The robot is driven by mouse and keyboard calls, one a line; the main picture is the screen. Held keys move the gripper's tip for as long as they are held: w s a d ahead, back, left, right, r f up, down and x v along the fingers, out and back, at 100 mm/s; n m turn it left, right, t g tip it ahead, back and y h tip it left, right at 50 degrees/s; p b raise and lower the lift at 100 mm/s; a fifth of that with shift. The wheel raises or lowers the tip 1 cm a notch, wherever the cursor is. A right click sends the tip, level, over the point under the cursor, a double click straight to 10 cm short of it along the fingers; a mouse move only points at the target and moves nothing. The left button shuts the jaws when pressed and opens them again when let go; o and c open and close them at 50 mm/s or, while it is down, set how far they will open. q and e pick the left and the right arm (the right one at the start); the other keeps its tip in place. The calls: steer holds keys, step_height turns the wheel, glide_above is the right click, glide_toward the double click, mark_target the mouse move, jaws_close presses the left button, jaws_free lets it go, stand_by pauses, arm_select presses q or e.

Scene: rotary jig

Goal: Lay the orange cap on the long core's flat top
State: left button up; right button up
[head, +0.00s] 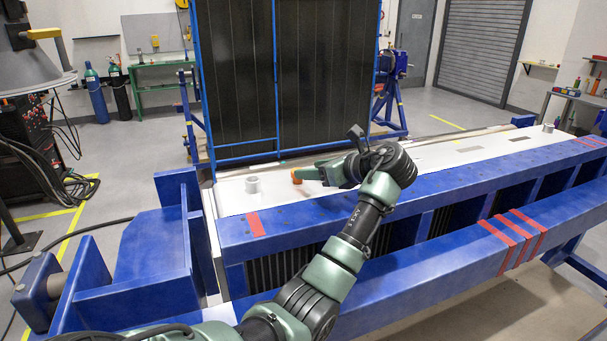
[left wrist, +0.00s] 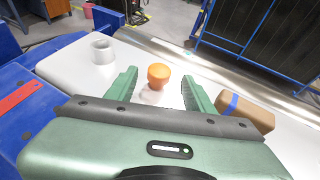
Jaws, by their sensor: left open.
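The orange cap (left wrist: 158,73) shows between the two green fingers of my left gripper (left wrist: 159,78) in the left wrist view. The fingers are apart, with a gap on each side of the cap. Something pale shows just below the cap; I cannot tell whether it is a white core or a reflection. In the head view the cap (head: 296,177) is partly hidden by my left gripper (head: 308,173), low over the white bench top. A short grey hollow cylinder (head: 252,185) stands to its left, also in the left wrist view (left wrist: 102,50). I cannot identify the long core for sure.
The white bench top (head: 445,150) is mostly clear to the right, with a small cylinder (head: 548,128) at its far end. A brown block with a blue stripe (left wrist: 243,113) lies right of the gripper. A blue beam (head: 480,172) runs along the front; a dark panel (head: 235,80) stands behind.

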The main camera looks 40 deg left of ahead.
arm_select(q)
steer(key=b+v, duration=0.1)
steer(key=v, duration=0.6)
steer(key=shift+d, duration=0.25)
